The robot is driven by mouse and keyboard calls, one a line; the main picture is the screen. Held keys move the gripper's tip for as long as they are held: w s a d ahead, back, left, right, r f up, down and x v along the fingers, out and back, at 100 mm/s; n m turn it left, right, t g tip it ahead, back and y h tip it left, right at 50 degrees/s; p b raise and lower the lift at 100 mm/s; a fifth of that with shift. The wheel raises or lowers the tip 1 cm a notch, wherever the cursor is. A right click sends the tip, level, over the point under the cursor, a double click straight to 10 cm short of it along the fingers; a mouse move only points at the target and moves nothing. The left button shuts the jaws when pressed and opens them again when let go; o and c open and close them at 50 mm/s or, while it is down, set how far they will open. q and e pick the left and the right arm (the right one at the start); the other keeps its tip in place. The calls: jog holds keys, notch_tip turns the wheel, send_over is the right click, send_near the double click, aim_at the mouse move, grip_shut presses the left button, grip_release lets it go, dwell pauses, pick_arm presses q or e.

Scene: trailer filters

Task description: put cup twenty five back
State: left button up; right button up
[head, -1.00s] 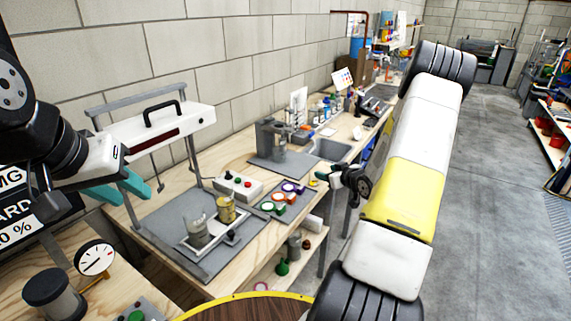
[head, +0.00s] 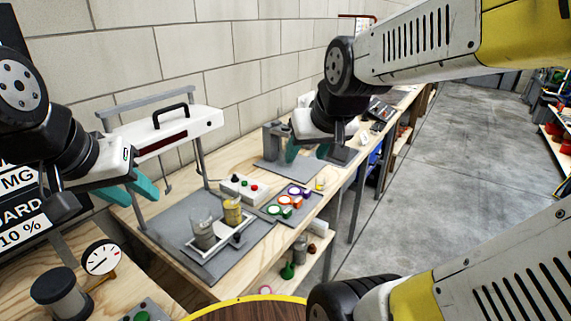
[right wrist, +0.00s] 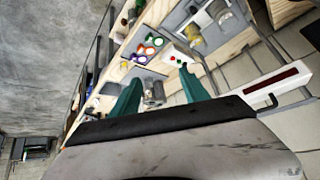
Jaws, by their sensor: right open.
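Two cups stand in a shallow white tray on the bench: a clear greyish cup (head: 203,230) and a cup with yellow contents (head: 233,212). They also show in the right wrist view, the clear one (right wrist: 219,12) beside the yellow one (right wrist: 194,35). No number is readable on either cup. My right gripper (head: 307,153) is open and empty above the bench beyond the cups; its teal fingers show in the right wrist view (right wrist: 162,80). My left gripper (head: 132,192) has its teal fingers apart and empty, left of the cups near the white hooded frame.
The white hooded frame (head: 185,128) stands over the grey mat. A white button box (head: 245,187) and a pad of coloured rings (head: 272,211) lie right of the cups. A grey fixture (right wrist: 153,92) appears between my right fingers. A dial gauge (head: 100,257) stands front left.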

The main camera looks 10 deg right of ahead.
jog(key=s+a+g+y, duration=0.1)
jog(key=s+a, duration=0.2)
jog(key=s, duration=0.4)
jog(key=shift+s+a, duration=0.15)
jog(key=shift+a, duration=0.2)
jog(key=shift+r, duration=0.1)
dwell(0.4)
